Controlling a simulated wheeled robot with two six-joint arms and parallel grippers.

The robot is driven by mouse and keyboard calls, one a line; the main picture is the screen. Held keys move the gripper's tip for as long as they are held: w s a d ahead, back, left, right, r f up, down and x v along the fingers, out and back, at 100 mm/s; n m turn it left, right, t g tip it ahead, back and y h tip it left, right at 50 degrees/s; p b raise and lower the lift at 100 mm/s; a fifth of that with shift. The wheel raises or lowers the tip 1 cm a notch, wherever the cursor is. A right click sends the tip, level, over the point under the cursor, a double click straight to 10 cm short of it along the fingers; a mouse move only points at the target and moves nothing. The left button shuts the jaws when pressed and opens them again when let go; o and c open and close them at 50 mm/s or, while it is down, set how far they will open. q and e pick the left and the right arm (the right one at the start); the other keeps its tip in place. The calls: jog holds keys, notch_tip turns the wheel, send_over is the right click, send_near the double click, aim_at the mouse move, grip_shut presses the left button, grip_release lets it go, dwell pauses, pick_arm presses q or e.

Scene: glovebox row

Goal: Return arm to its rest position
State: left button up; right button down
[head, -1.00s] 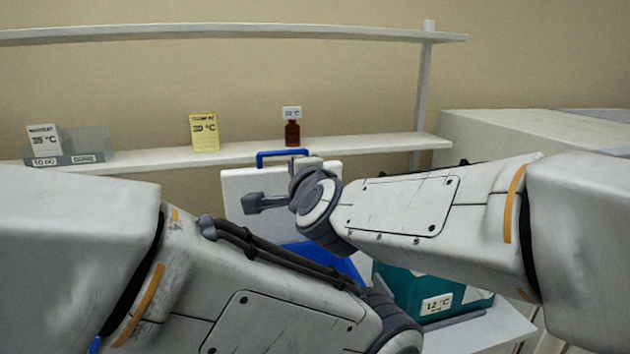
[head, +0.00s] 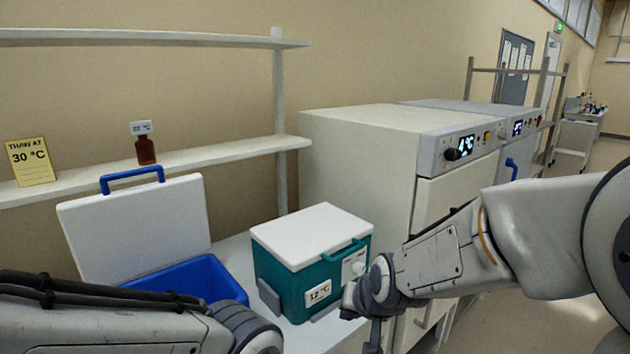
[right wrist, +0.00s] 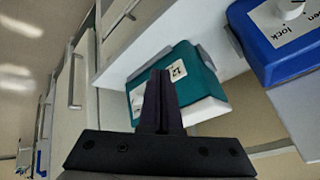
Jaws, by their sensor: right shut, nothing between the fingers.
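My right arm comes in from the right in the head view. Its gripper (head: 375,336) points down by the front right of the teal box (head: 284,286), cut off by the lower edge. In the right wrist view the two dark fingers (right wrist: 158,85) are together with nothing between them, and the teal box (right wrist: 205,88) shows behind them, apparently not held. My left forearm crosses the lower left of the head view; its gripper is out of sight.
An open blue cooler (head: 205,277) with its white lid raised stands left of the teal box. A shelf (head: 215,158) behind carries a brown bottle (head: 146,150) and a yellow card (head: 31,163). Pale cabinets (head: 375,140) with displays stand at the right, close to my right arm.

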jog(key=s+d+f+n+g+h, duration=0.1)
jog(key=s+d+f+g, duration=0.15)
jog(key=s+d, duration=0.35)
jog(key=s+d+f+n+g+h, duration=0.1)
jog(key=s+d+f+g, duration=0.1)
jog(key=s+d+f, duration=0.3)
jog(key=s+a+r+n+g, duration=0.1)
jog(key=s+a+r+n, duration=0.2)
jog(key=s+a, duration=0.3)
jog(key=s+a+r+n+g, duration=0.1)
jog(key=s+a+r+n, duration=0.2)
jog(key=s+a, duration=0.3)
jog(key=shift+s+a+r+n+y, duration=0.25)
jog(key=shift+s+a+n+y, duration=0.1)
jog(key=shift+s+n, duration=0.5)
